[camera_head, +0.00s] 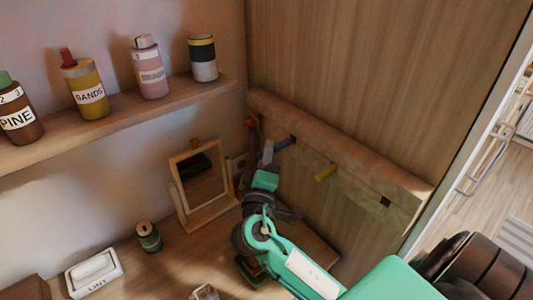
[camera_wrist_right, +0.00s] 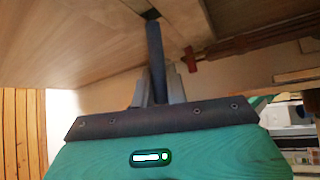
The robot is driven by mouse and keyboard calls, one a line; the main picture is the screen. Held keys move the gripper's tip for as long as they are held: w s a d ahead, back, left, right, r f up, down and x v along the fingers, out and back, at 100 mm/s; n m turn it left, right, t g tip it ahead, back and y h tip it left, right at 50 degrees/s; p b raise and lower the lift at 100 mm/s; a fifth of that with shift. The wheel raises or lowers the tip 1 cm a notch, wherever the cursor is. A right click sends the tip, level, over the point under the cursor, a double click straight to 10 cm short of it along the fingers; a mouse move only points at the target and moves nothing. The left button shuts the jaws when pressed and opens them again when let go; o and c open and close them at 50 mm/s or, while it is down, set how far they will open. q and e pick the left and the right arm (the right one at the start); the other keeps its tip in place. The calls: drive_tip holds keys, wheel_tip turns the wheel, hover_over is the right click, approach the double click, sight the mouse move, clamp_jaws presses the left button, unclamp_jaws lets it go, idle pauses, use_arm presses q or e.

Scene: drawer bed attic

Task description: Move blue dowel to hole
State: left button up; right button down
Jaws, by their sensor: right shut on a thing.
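The blue dowel (camera_head: 285,142) is at the wooden rail (camera_head: 350,165), between a red dowel (camera_head: 251,121) and a yellow dowel (camera_head: 325,172). My right gripper (camera_head: 267,152) is shut on its near end. In the right wrist view the blue dowel (camera_wrist_right: 155,55) stands out between the grey fingers, with its far end at a dark square opening (camera_wrist_right: 151,14). I cannot tell how deep it sits. An empty dark square hole (camera_head: 385,202) shows in the rail, right of the yellow dowel. My left gripper is out of view.
A small framed mirror (camera_head: 203,182) stands on the desktop, left of my right gripper. A green spool (camera_head: 148,237) and a LINT box (camera_head: 93,272) are farther left. Several bottles stand on the shelf (camera_head: 125,122) above. The rail's right part is clear.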

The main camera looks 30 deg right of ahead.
sight(284, 142)
drive_tip(key=shift+b, duration=0.4)
idle(0.7)
drive_tip(key=shift+w+d, duration=0.15)
drive_tip(key=shift+d, duration=1.2)
drive_tip(key=shift+w+d, duration=0.1)
drive_tip(key=shift+d, duration=1.25)
drive_tip(key=c, duration=1.3)
unclamp_jaws()
drive_tip(key=shift+s+a+f+b, duration=0.15)
drive_tip(key=shift+s+f+b, duration=0.05)
drive_tip(key=shift+b, duration=0.1)
drive_tip(key=b+v, duration=0.5)
drive_tip(key=v, duration=0.8)
drive_tip(key=shift+s+r+b, duration=0.1)
drive_tip(key=shift+b, duration=0.2)
